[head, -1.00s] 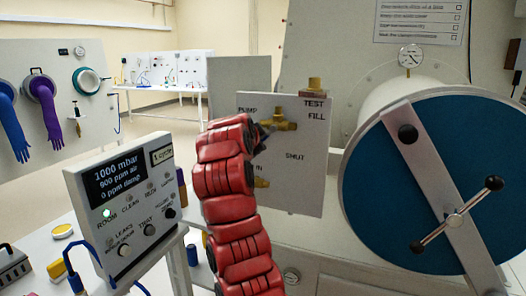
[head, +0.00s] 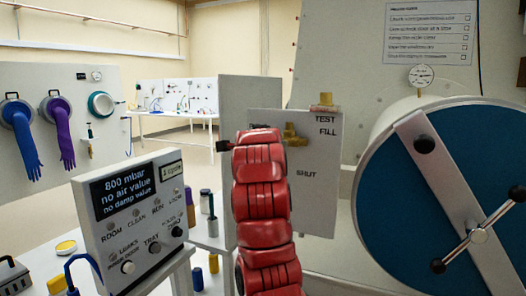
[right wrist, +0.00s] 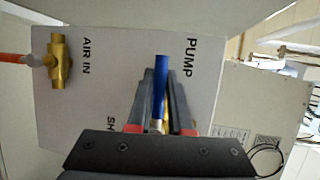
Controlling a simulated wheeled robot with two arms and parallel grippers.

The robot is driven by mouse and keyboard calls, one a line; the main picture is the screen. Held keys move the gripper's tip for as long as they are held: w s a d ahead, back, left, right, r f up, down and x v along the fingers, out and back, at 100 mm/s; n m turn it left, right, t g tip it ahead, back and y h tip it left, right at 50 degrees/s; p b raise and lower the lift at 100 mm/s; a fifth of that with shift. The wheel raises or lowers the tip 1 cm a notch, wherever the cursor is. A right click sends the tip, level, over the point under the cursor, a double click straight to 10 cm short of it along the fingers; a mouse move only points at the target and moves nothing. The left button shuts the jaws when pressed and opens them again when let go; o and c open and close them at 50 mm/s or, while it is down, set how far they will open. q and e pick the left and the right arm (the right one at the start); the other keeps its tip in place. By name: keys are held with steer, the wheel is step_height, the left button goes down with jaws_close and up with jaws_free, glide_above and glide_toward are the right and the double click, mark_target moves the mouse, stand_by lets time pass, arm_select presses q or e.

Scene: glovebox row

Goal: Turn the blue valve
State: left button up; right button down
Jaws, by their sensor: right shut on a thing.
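The blue valve's blue handle (right wrist: 160,72) shows in the right wrist view, near the PUMP label on the white panel (right wrist: 110,85). My right gripper (right wrist: 158,92) is shut on this handle, with one dark finger on each side. Brass shows just below the blue part, between the fingers. In the head view my red arm stands in front of the white panel (head: 318,195) and hides the blue handle. Part of a brass valve (head: 293,135) shows beside the arm's top. My left gripper is not in view.
Another brass valve (right wrist: 60,62) sits by the AIR IN label. A display box (head: 130,215) reads 800 mbar, with no air or damp value. A large round blue door (head: 385,205) with a metal bar stands at the right. A gauge (head: 421,76) is above it.

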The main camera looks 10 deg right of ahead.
steer(key=shift+r, duration=0.15)
stand_by(0.4)
steer(key=c, duration=0.8)
jaws_free()
steer(key=shift+c, duration=0.2)
steer(key=shift+s, duration=0.1)
steer(key=v, duration=1.7)
steer(key=shift+s, duration=0.1)
